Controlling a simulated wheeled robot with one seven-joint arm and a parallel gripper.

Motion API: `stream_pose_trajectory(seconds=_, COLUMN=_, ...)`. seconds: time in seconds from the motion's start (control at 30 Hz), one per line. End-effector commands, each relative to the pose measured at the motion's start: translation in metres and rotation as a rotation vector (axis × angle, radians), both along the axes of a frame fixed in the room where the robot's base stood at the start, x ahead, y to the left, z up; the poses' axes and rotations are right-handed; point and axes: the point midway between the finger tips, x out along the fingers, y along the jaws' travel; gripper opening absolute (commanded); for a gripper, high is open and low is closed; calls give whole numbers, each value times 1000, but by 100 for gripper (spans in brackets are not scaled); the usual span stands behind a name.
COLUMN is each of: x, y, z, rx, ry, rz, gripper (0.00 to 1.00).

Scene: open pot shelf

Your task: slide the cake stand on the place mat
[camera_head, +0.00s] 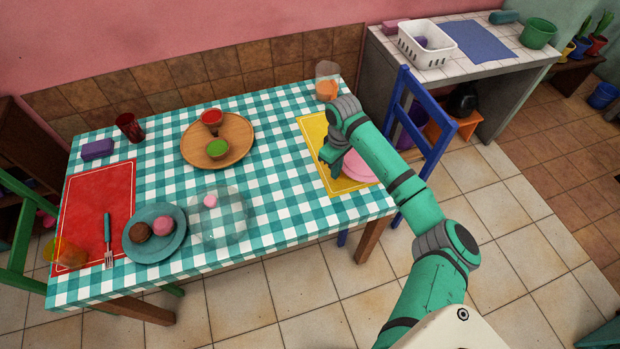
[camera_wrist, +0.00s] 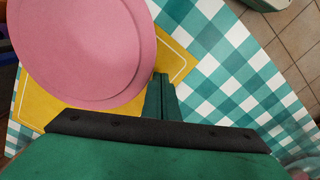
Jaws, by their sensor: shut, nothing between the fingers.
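The pink cake stand (camera_head: 360,168) stands at the right end of the table, over the yellow place mat (camera_head: 313,127). My arm hides part of it in the head view. In the wrist view the round pink plate of the stand (camera_wrist: 85,45) fills the upper left, with the yellow mat (camera_wrist: 177,62) showing on its right and below it. My gripper (camera_head: 330,160) is low beside the stand's left side. In the wrist view my gripper (camera_wrist: 161,80) is shut and empty, its fingertips close to the plate's edge. I cannot tell whether they touch.
A glass dome (camera_head: 222,225) covers a small pink piece left of the mat. A wooden tray (camera_head: 240,135) with two bowls, an orange-filled glass (camera_head: 327,88) and a teal plate (camera_head: 140,250) stand on the checked table. A blue chair (camera_head: 435,150) is at the right edge.

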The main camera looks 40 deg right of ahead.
Motion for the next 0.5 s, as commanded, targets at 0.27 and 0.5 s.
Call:
stream_pose_trajectory(seconds=0.27, x=0, y=1, z=15, rx=-1, ry=-1, rz=-1, gripper=0)
stream_pose_trajectory(seconds=0.5, x=0, y=1, z=27, rx=-1, ry=-1, rz=-3, gripper=0)
